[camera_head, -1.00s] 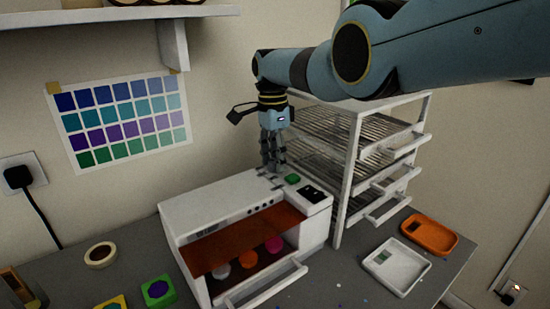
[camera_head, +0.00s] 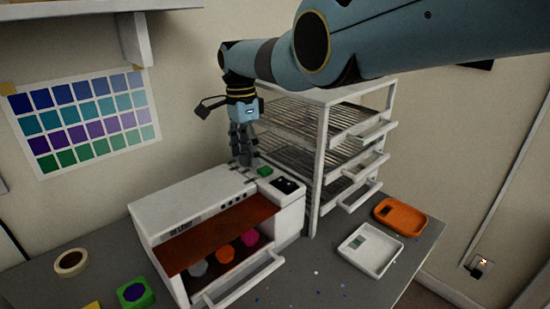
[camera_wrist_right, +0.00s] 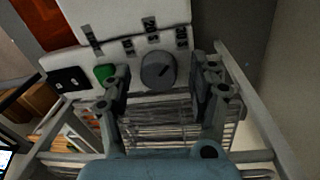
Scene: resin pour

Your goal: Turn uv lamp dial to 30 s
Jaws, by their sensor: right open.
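The UV lamp (camera_head: 160,216) is a white box with an orange-brown window and several coloured pieces inside. In the right wrist view its grey round dial (camera_wrist_right: 158,70) sits near the rack-side edge of its top, with dark labels around it. A green button (camera_wrist_right: 103,73) is beside the dial, and also shows in the head view (camera_head: 265,170). My right gripper (camera_head: 243,160) points down over the back of the lamp top. In the wrist view its open fingers (camera_wrist_right: 163,88) stand on either side of the dial, apart from it. The dial's setting is not clear. My left gripper is out of view.
A white rack with mesh shelves (camera_head: 316,190) stands close behind and right of the lamp, near my right gripper. A tape ring (camera_head: 71,262) and a green mould (camera_head: 148,300) are at left.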

